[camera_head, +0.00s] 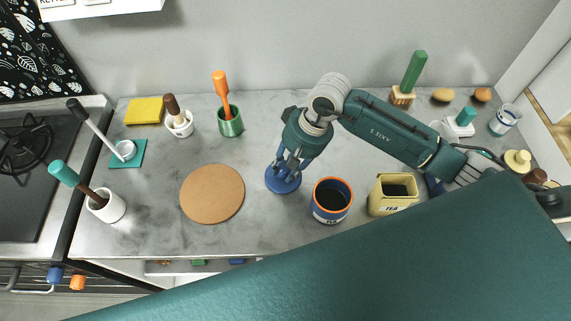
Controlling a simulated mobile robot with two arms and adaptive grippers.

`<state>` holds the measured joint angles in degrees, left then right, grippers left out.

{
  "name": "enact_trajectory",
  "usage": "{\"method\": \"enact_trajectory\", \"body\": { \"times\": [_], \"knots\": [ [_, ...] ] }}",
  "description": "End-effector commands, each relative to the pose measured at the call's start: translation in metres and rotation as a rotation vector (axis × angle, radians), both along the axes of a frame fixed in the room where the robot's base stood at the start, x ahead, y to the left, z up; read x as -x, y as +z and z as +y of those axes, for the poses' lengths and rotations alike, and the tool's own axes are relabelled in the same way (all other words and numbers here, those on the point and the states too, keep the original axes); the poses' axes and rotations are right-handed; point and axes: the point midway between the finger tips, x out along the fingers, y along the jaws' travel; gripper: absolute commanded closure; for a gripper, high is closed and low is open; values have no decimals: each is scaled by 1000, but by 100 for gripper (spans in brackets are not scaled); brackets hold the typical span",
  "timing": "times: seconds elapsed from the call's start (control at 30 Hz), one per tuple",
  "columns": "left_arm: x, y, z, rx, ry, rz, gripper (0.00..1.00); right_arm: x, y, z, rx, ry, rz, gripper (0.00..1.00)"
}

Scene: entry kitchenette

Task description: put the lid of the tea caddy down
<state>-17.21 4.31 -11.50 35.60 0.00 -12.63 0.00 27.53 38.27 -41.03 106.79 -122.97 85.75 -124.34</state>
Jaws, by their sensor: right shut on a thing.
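My right gripper (291,160) points down over the middle of the counter and is shut on a round blue lid (283,183). Its fingers hide part of the lid. I cannot tell whether the lid touches the counter or hangs just above it. A blue tea caddy (331,214) with an orange rim and a TEA label stands open to the right of the lid. A square yellow tea caddy (392,208), also open and labelled TEA, stands further right. My left gripper is out of view.
A round cork mat (212,194) lies left of the lid on the grey counter (150,220). A green pot (231,122) with an orange-handled tool stands behind. A stove (30,170) is at far left. Clear counter lies between mat and lid.

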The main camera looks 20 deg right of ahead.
Motion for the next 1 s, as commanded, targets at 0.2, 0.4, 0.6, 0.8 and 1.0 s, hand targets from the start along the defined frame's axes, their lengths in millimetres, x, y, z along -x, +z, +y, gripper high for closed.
{"method": "enact_trajectory", "body": {
  "times": [0.2, 0.4, 0.6, 0.8, 1.0],
  "knots": [
    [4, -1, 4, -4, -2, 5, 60, -1, 0, 0, -1, 0, -2, 100],
    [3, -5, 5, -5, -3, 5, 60, -1, -2, 0, 0, -1, -2, 63],
    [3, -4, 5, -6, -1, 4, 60, -1, -2, 0, 0, 0, -1, 54],
    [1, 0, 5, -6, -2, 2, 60, -1, 2, 0, -1, 0, -1, 54],
    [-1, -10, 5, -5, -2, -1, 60, -1, 25, -9, 2, 0, -8, 54]
  ]
}}
